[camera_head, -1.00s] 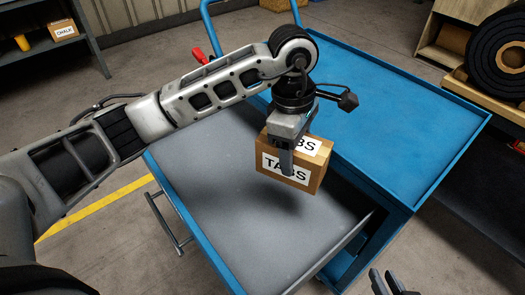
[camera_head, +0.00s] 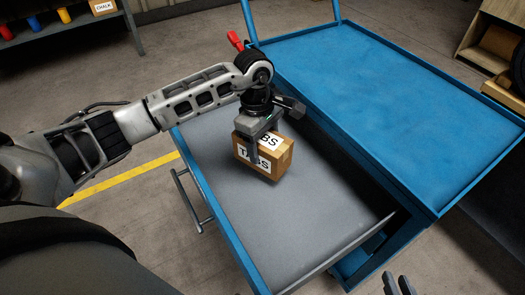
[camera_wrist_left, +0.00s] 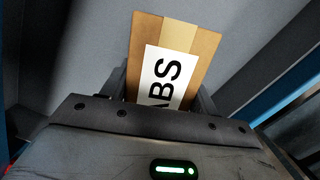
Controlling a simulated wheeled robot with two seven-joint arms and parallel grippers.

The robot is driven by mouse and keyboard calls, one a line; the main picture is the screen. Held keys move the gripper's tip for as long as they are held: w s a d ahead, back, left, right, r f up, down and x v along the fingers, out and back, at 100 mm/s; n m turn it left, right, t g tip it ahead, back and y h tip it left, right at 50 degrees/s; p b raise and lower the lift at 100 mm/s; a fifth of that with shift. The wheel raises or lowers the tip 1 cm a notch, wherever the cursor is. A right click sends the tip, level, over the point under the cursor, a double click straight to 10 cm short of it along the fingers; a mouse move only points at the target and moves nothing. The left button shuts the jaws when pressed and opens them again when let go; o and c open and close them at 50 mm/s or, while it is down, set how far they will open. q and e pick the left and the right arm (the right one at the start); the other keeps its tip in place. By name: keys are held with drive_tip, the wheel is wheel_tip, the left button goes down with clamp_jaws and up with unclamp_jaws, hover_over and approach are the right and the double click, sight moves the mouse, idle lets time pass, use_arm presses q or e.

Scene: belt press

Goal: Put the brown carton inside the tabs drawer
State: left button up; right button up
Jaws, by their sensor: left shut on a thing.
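The brown carton (camera_head: 273,163) has white TABS labels on its top and side. My left gripper (camera_head: 256,150) is shut on it and holds it inside the outline of the open drawer (camera_head: 318,215). The drawer has a grey floor and blue walls and is pulled out from the blue cart. Whether the carton touches the drawer floor I cannot tell. The carton also shows between the fingers in the left wrist view (camera_wrist_left: 204,45). My right gripper (camera_head: 399,285) shows only its fingertips at the bottom edge, apart, with nothing seen between them.
The cart's blue top (camera_head: 390,95) is bare and stands higher, right of the drawer. The drawer handle (camera_head: 187,200) is on its left side. A shelf with a CHALK carton (camera_head: 103,6) is at the upper left. The drawer floor around the carton is clear.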

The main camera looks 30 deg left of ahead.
use_arm(q)
drive_tip(key=shift+a+f, duration=0.15)
drive_tip(key=shift+f, duration=1.5)
drive_tip(key=shift+f, duration=0.1)
drive_tip(key=shift+f, duration=0.15)
drive_tip(key=o, duration=1.2)
drive_tip(key=r, duration=0.4)
drive_tip(key=a+r, duration=0.1)
drive_tip(key=r, duration=0.7)
drive_tip(key=shift+w+a+r+p, duration=0.1)
drive_tip(key=shift+a+r+p, duration=0.1)
drive_tip(key=shift+a+p, duration=0.1)
